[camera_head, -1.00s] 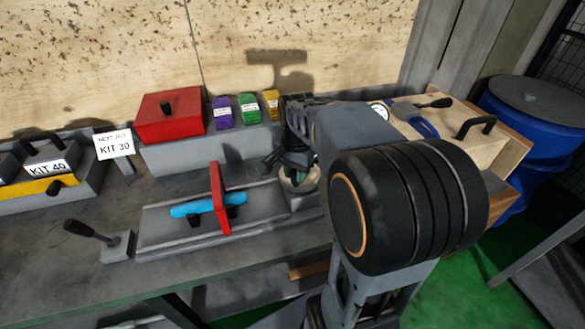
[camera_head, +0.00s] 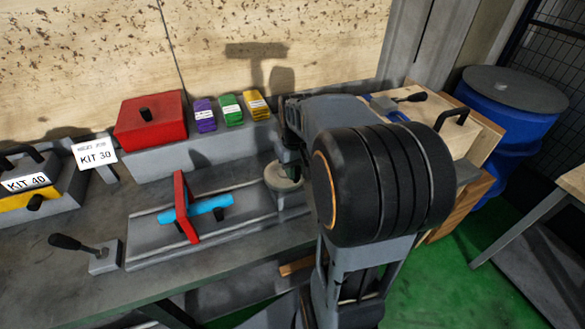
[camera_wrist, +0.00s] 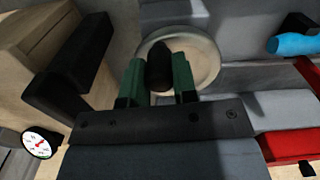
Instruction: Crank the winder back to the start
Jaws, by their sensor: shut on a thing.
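The winder is a pale round disc (camera_head: 284,176) at the right end of the grey slide (camera_head: 140,228); it also shows in the wrist view (camera_wrist: 208,62). Its upright black knob (camera_wrist: 159,68) stands between my green fingers. My gripper (camera_wrist: 159,76) is shut on this knob, above the disc. In the head view my gripper (camera_head: 288,152) is partly hidden by my own wrist, and the knob cannot be seen.
Behind the slide are a red box (camera_head: 150,125) and purple, green and yellow blocks (camera_head: 230,108). A black lever (camera_head: 72,244) stands front left. A wooden case (camera_head: 470,130) with a black handle and a blue drum (camera_head: 515,105) are on the right.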

